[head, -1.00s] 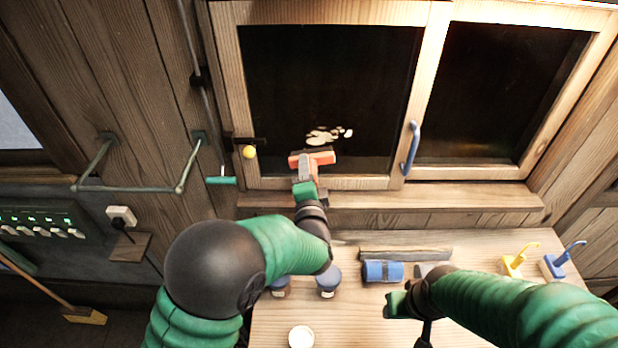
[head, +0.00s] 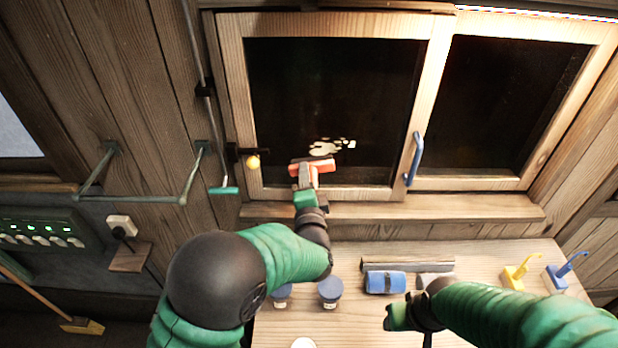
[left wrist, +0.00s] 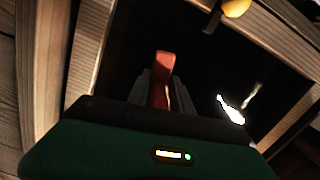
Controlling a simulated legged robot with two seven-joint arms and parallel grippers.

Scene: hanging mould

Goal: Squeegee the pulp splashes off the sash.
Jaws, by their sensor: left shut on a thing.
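The left sash (head: 233,90) is a wooden frame around a dark pane. Pale pulp splashes (head: 325,147) sit low on the pane, and they also show in the left wrist view (left wrist: 231,110). My left gripper (head: 306,184) is shut on the red-orange squeegee (head: 318,167). The squeegee's head is just below the splashes, near the pane's lower edge; I cannot tell whether it touches the glass. Its red handle (left wrist: 162,75) stands between the fingers in the left wrist view. My right gripper (head: 398,317) is over the table; its finger opening is unclear.
A blue handle (head: 414,158) stands on the sash's right side. A yellow ball knob (head: 253,162) is at its left. The table (head: 350,325) holds blue-lidded jars (head: 330,290), a blue roll (head: 386,282), and yellow (head: 515,275) and blue (head: 560,275) holders.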

